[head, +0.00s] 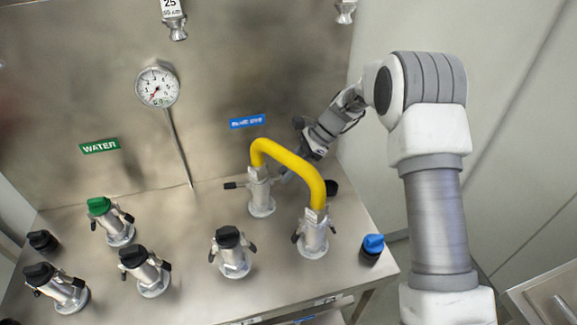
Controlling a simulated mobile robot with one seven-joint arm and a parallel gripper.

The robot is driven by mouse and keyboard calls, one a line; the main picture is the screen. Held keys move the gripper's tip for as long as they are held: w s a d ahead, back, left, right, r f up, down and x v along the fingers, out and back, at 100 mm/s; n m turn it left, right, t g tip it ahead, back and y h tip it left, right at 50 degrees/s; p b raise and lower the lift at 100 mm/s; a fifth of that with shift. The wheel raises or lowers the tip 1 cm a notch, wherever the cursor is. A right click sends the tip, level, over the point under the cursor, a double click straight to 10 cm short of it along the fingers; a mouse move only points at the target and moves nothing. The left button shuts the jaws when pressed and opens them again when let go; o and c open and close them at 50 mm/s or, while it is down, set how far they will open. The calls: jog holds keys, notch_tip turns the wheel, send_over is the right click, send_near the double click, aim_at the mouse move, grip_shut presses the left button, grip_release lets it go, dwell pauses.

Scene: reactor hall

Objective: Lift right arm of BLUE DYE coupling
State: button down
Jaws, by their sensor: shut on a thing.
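The BLUE DYE coupling (261,194) is a silver fitting below the blue label (247,121), with one end of the yellow hose (298,168) on it. Its left arm (235,185) sticks out sideways, roughly level. My gripper (290,172) reaches in from the upper right, behind the yellow hose, at the coupling's right side. It is shut on the coupling's right arm, which is mostly hidden by the hose and gripper. The fingertips are small and partly covered, so the arm's angle cannot be told.
The hose's other end joins a front coupling (313,236). Several capped couplings stand at left, one with a green cap (99,206) near the WATER label (100,146). A blue cap (373,244) sits at the right bench edge. A gauge (157,87) stands at the back.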

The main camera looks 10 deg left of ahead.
jog(key=shift+r, duration=0.1)
dwell(0.4)
jog(key=c, duration=0.7)
grip_release()
jog(key=p+v, duration=0.1)
jog(key=v, duration=1.6)
jog(key=shift+r, duration=0.35)
